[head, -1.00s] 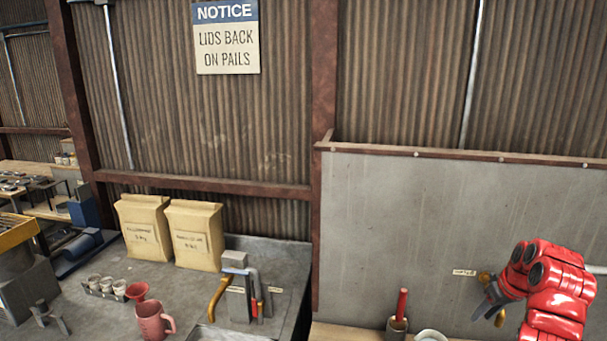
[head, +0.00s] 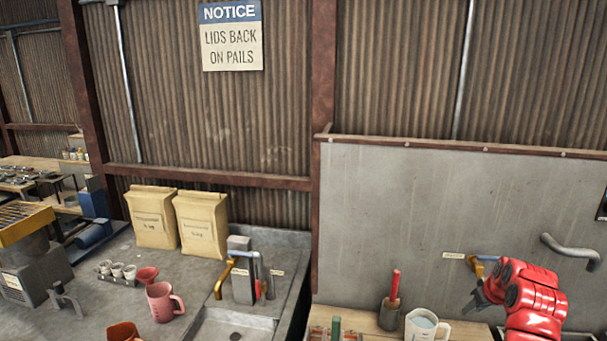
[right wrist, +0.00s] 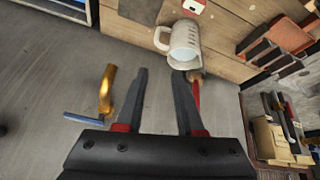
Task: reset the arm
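My right arm comes in red from the lower right in the head view. Its dark gripper (head: 474,302) is in front of the grey wall panel, just below a brass tap with a blue lever (head: 482,260). In the right wrist view the gripper's two fingers (right wrist: 160,74) stand apart with nothing between them. The tap (right wrist: 107,90) shows there to the left of the fingers, apart from them. A white jug (right wrist: 184,42) lies beyond the fingertips. My left gripper is in no view.
The white jug (head: 425,327) and a holder with a red-handled tool (head: 390,314) stand on the wooden counter below my right gripper. A grey pipe (head: 570,250) sticks out at right. A pink jug (head: 162,304), paper sacks (head: 200,225) and a sink are at left.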

